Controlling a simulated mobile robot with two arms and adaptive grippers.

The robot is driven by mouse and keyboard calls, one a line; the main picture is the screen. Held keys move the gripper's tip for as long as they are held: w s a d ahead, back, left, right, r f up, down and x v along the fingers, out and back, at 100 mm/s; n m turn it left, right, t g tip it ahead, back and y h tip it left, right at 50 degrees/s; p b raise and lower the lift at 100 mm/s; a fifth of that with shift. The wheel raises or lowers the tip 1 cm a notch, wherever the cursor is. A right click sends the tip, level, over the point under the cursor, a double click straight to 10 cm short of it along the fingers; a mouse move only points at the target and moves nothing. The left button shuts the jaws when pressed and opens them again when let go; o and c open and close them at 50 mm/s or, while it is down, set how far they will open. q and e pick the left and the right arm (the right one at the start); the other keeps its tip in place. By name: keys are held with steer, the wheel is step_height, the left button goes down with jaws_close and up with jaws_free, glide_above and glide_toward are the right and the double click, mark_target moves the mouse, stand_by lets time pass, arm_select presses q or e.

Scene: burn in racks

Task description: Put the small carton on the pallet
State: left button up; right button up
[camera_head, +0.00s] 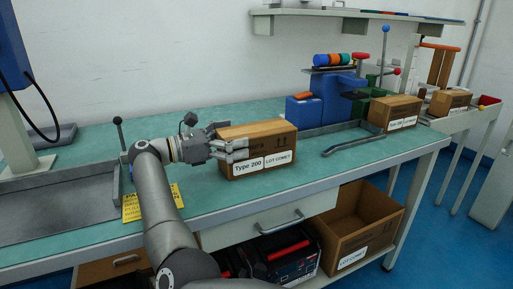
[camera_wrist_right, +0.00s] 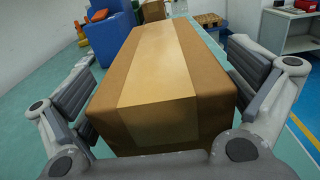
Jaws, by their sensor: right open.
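A brown carton with white labels reading "Type 200" (camera_head: 257,133) stands on the green bench in the head view. It fills the middle of the wrist view, with a pale tape strip along its top (camera_wrist_right: 160,75). My right gripper (camera_head: 230,148) is at the carton's left end, its fingers open on either side of it; in the wrist view, the right gripper (camera_wrist_right: 158,85) straddles the box. Contact is hard to tell. My left gripper is out of view.
More labelled cartons stand farther right, one on the bench (camera_head: 393,113) and one beyond (camera_head: 447,102). A blue and green fixture (camera_head: 328,105) stands behind the carton. A metal bar (camera_head: 352,143) lies on the bench. An open box (camera_head: 360,225) is below.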

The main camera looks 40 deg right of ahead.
steer(key=c, duration=1.5)
steer(key=shift+r, duration=0.15)
steer(key=c, duration=0.3)
